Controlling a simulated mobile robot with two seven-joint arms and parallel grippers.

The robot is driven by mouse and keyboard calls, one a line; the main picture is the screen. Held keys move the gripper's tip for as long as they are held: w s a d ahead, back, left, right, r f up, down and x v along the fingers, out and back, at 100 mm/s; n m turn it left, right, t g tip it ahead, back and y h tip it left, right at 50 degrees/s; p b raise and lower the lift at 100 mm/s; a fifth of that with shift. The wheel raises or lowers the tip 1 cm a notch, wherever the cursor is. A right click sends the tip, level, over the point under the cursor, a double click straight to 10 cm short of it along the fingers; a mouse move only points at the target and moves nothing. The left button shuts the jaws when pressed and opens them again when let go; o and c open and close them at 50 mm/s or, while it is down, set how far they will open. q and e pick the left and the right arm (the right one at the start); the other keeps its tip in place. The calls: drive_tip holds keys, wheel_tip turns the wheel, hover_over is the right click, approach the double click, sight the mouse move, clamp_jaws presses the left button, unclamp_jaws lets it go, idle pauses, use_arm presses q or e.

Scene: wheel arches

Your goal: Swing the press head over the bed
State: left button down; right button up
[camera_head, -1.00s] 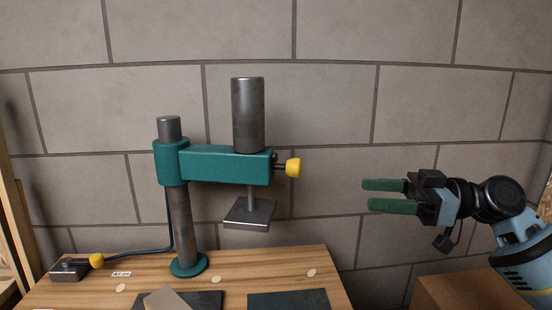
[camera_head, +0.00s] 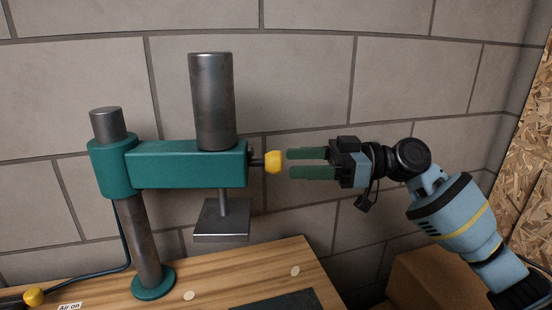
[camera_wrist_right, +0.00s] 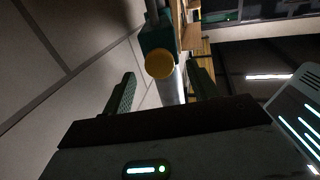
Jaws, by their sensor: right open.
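The press head is a green swing arm (camera_head: 188,164) on a grey post (camera_head: 145,240), with a dark upright cylinder (camera_head: 212,105) and a square plate (camera_head: 222,222) hanging below. A yellow knob (camera_head: 273,162) sticks out of the arm's right end. My right gripper (camera_head: 290,163) is open, its green fingers just right of the knob and pointing at it. In the right wrist view the knob (camera_wrist_right: 159,64) shows ahead, between and beyond the fingertips. The dark bed mat (camera_head: 285,302) lies on the table, partly cut off by the frame. My left gripper is not in view.
The wooden table (camera_head: 235,275) carries the post's green foot (camera_head: 153,283) and small pale discs. A second yellow knob (camera_head: 33,296) and an "Air on" label (camera_head: 69,307) sit at the lower left. A cardboard box (camera_head: 430,275) stands right of the table, before the block wall.

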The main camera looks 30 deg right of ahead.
sight(276, 163)
drive_tip(key=p+x, duration=0.1)
drive_tip(key=x, duration=0.2)
drive_tip(key=shift+w+a+r, duration=0.15)
drive_tip(key=shift+a, duration=0.1)
drive_tip(key=shift+w+a, duration=0.35)
drive_tip(key=shift+a, duration=0.25)
clamp_jaws()
